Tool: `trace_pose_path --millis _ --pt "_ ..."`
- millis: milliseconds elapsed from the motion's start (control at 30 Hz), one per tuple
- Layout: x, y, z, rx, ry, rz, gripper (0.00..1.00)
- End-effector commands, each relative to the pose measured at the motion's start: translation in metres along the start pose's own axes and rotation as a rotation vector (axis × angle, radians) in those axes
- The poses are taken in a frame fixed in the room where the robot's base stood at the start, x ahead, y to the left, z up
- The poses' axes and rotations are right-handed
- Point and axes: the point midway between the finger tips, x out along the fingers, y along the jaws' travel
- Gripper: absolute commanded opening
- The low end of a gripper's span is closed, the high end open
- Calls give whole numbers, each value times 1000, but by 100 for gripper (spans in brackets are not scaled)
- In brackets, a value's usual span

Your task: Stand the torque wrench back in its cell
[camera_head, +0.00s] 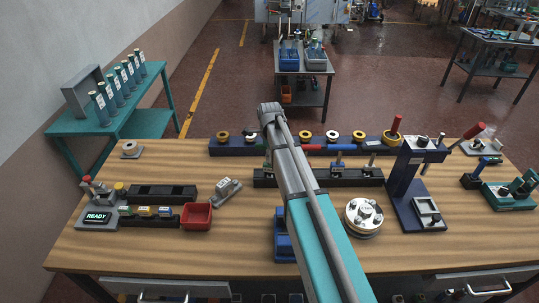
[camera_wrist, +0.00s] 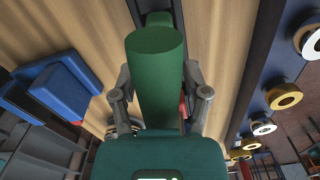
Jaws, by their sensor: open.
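In the wrist view a thick green cylinder (camera_wrist: 155,75) with a flat round end fills the space between my fingers. It may be the torque wrench's grip, but I cannot tell for sure. My gripper (camera_wrist: 160,95) is open, with one finger on each side of it; contact is not clear. In the head view my arm hides the gripper and the cylinder. A long black rack (camera_head: 352,177) with several small tools runs behind my arm. Which cell belongs to the wrench is not visible.
A blue rack (camera_head: 232,148) with several rings lies along the back. A blue press stand (camera_head: 402,190) and a round flanged part (camera_head: 364,215) are right of my arm. A red bin (camera_head: 197,216) is at left. The front left of the wooden bench (camera_head: 150,255) is clear.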

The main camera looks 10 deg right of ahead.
Motion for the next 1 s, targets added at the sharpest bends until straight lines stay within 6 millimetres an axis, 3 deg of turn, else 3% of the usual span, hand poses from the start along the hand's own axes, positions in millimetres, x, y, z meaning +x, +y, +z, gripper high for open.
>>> trace_pose_path --millis 100,267,1000 --pt "3 0 0 0 0 0 60" --pt "-8 0 0 0 0 0 60" --pt "-69 2 2 1 0 0 60"
